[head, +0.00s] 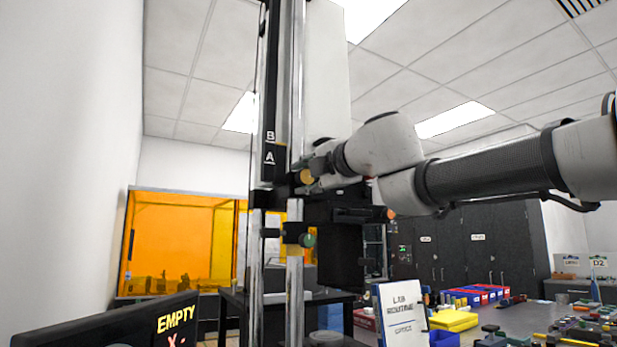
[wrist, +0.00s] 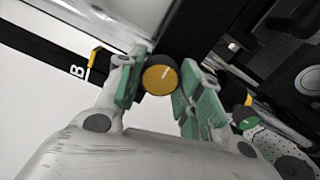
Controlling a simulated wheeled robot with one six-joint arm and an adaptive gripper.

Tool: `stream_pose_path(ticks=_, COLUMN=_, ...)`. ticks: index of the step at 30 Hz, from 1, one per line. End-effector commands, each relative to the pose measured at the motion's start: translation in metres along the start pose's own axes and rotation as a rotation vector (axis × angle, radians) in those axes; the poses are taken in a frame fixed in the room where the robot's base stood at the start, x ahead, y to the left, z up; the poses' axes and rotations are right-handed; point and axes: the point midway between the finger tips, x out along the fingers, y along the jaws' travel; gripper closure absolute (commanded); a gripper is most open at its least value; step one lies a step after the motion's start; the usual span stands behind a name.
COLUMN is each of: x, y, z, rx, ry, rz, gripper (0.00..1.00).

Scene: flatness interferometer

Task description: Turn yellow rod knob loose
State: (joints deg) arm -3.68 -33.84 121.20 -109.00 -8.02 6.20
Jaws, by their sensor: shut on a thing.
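The yellow rod knob (wrist: 160,79) is round with a white index line on its face and a dark rim. In the wrist view it sits between the green pads of my gripper (wrist: 158,88), which is shut on it. In the head view the knob (head: 307,177) shows at the left end of my gripper (head: 312,168), on the black carriage of the upright rods. The white line points up and slightly right in the wrist view. The knob's shaft is hidden behind its face.
A green knob (head: 307,240) sits on a clamp lower on the rod. An orange-tipped knob (head: 390,214) is right of the carriage. Tall chrome rods (head: 295,90) and a black scale marked A and B (head: 269,148) stand close to my gripper. A bench (head: 520,318) with bins lies right.

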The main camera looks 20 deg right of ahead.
Motion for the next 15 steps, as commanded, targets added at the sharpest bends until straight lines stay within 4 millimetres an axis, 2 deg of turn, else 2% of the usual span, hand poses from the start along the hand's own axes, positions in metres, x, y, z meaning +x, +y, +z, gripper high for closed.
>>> stream_pose_path(ticks=7, x=0.0002, y=-0.001, z=-0.0002, rx=-0.001, ry=0.0, rz=-0.002, gripper=0.88)
stream_pose_path(ticks=8, x=0.0002, y=-0.001, z=-0.0002, rx=-0.001, ry=0.0, rz=-0.002, gripper=0.6)
stream_pose_path(ticks=9, x=0.0002, y=-0.001, z=-0.0002, rx=-0.001, ry=0.0, rz=-0.002, gripper=0.53)
stream_pose_path(ticks=11, x=0.0002, y=-0.0008, z=-0.0001, rx=-0.001, ry=0.0, rz=-0.001, gripper=0.42)
stream_pose_path(ticks=15, x=0.0001, y=-0.0005, z=-0.0001, rx=-0.001, ry=0.0, rz=-0.001, gripper=0.42)
